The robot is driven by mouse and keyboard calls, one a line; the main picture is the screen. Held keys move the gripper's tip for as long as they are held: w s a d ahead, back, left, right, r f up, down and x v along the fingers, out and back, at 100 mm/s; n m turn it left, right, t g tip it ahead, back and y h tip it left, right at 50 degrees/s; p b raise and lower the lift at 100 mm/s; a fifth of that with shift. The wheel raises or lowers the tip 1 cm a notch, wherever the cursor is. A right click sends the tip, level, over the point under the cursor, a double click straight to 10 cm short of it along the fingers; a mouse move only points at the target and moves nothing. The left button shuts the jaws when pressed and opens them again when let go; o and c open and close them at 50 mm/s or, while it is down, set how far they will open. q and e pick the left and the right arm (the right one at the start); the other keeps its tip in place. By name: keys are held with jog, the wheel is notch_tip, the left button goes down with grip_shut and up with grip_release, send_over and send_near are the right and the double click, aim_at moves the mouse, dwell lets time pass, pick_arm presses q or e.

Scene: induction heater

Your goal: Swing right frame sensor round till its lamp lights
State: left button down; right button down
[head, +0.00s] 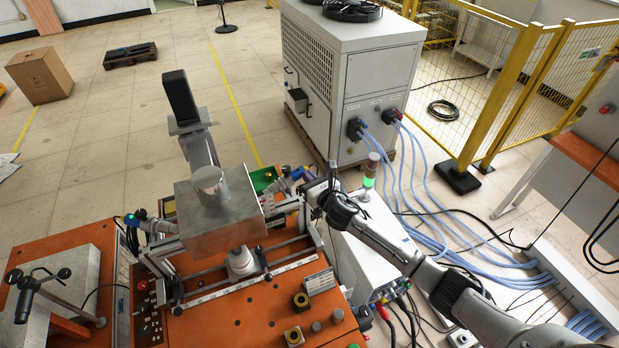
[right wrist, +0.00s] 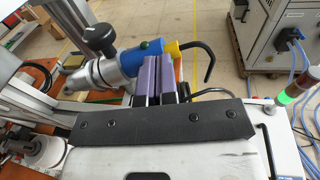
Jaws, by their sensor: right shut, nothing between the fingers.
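The right frame sensor (right wrist: 150,48) has a blue body and a yellow end with a black cable, on a grey metal clamp (right wrist: 105,70) with a black knob. It shows small in the head view (head: 297,173), at the right end of the frame. My right gripper (right wrist: 160,78) has its purple fingers together and empty, just in front of the sensor's blue and yellow end. I cannot tell whether they touch it. In the head view my right gripper (head: 288,187) is partly hidden among the fixture parts. No lit lamp shows on the sensor. My left gripper is out of view.
A grey metal box (head: 215,225) stands over the orange bench (head: 225,315). A signal tower (head: 369,178) shows green on a white cabinet to the right. Behind stands a large white chiller (head: 330,80) with blue hoses (head: 440,200).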

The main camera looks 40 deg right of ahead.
jog(key=shift+w+d+r+n+y, duration=0.15)
jog(key=shift+w+d+n+y, duration=0.2)
jog(key=shift+n+y, duration=0.35)
jog(key=shift+w+d+y, duration=0.25)
jog(key=shift+y, duration=0.05)
jog(key=shift+w+d, duration=0.1)
jog(key=shift+w, duration=0.3)
jog(key=shift+s, duration=0.1)
jog(key=shift+s+d, duration=0.1)
jog(key=shift+s, duration=0.15)
jog(key=s+d, duration=0.3)
jog(key=s, duration=1)
jog(key=shift+r, duration=0.45)
jog(key=shift+d, duration=0.1)
